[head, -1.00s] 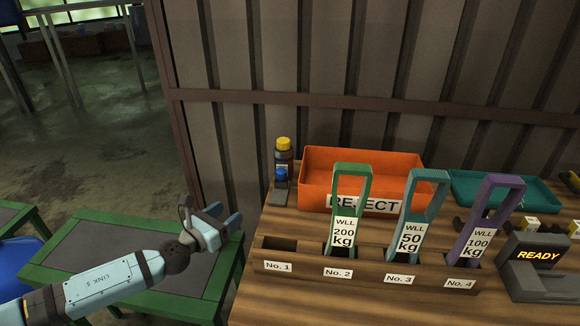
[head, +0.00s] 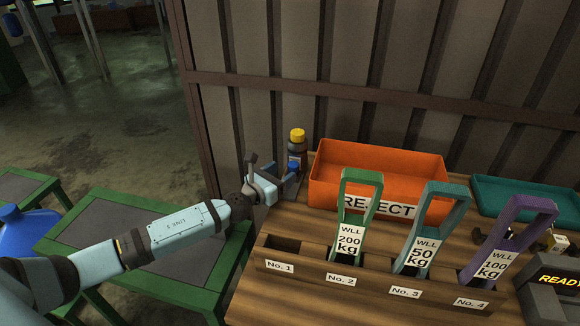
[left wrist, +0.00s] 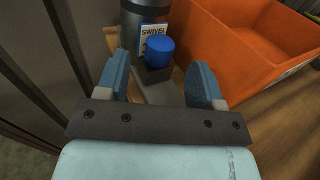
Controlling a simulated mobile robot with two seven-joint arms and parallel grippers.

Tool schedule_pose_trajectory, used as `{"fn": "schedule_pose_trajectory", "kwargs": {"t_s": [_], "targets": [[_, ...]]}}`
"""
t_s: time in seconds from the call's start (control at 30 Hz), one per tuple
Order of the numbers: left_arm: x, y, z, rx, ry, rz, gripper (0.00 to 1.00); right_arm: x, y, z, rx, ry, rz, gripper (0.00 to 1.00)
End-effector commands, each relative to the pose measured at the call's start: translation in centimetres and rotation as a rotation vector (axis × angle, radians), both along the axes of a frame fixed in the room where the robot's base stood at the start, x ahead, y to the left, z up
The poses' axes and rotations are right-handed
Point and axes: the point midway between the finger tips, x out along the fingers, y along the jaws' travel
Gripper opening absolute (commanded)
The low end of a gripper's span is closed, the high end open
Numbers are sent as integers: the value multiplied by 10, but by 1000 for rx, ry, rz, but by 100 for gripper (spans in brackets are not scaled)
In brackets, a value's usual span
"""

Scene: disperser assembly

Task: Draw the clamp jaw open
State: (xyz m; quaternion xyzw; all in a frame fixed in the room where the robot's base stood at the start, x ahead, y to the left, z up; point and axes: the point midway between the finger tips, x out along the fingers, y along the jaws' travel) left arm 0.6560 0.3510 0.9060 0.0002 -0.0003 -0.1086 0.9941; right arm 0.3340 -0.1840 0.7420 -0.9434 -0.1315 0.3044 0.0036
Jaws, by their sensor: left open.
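A small grey fixture with a round blue knob (head: 293,166) stands at the back left corner of the bench. It looks like the clamp; how far its jaw stands open cannot be told. My left gripper (head: 280,176) is beside it and partly hides it. In the left wrist view the blue knob (left wrist: 160,51) lies ahead, between the two open fingers (left wrist: 160,82), and the grey base (left wrist: 160,90) runs back between them. Nothing is held. My right gripper is not in view.
A yellow-capped bottle (head: 298,145) stands just behind the knob. An orange reject bin (head: 420,165) is close on the right. A wooden rack (head: 325,278) holds green, teal and purple tagged links; slot No. 1 is empty. A corrugated wall (head: 330,60) rises behind.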

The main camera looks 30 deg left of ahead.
Motion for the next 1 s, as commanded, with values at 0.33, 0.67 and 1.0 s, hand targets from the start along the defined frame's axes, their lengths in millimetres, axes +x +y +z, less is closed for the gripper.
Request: {"fn": "schedule_pose_trajectory", "kwargs": {"t_s": [0.33,0.67,1.0], "targets": [[37,-8,0,0,1,0,61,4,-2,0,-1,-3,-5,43],[38,-9,0,-1,1,-1,52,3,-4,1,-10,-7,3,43],[36,-9,0,-1,1,-1,0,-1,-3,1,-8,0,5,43]]}}
